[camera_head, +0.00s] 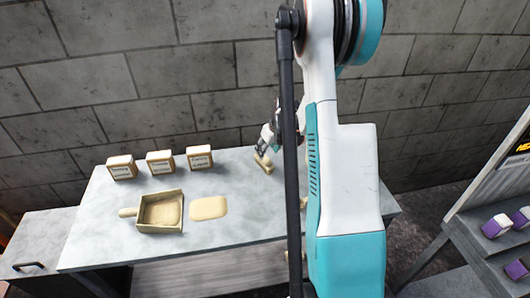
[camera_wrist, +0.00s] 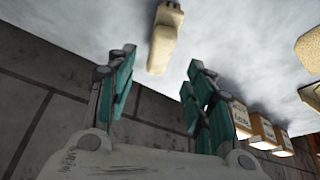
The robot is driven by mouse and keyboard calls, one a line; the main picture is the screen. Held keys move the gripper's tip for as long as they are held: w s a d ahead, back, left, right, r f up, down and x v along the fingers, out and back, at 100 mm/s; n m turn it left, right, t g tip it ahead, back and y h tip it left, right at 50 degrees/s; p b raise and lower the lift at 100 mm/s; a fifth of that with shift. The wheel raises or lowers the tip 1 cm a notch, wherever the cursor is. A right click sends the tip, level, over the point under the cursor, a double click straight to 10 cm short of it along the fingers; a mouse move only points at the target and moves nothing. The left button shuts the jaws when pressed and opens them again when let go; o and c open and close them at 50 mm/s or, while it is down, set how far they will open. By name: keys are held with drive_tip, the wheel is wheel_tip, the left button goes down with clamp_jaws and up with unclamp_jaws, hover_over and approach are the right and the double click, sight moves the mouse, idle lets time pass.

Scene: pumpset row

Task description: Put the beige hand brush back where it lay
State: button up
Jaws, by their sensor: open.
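The beige hand brush (camera_head: 263,160) appears to be the small beige piece at the back of the grey table, beside my gripper (camera_head: 266,143). In the wrist view a beige piece (camera_wrist: 163,45) lies on the table beyond the gap between my fingers (camera_wrist: 165,85). Its upper end runs to the picture's top edge. My gripper is open, with clear space between its fingers, and nothing is held in it. A flat beige patch (camera_head: 208,208) with rounded corners lies on the table, right of a beige dustpan (camera_head: 160,226). No brush shows on that patch.
Several small boxes, among them one at the left (camera_head: 122,168), stand in a row along the table's back. A sliver of another beige thing (camera_head: 303,203) shows beside my arm, mostly hidden. A brick wall (camera_head: 150,80) rises behind. A shelf with purple-and-white packs (camera_head: 497,225) stands right.

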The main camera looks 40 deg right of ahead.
drive_tip(key=p+v, duration=0.1)
drive_tip(key=v, duration=0.4)
drive_tip(key=shift+r, duration=0.1)
idle(0.4)
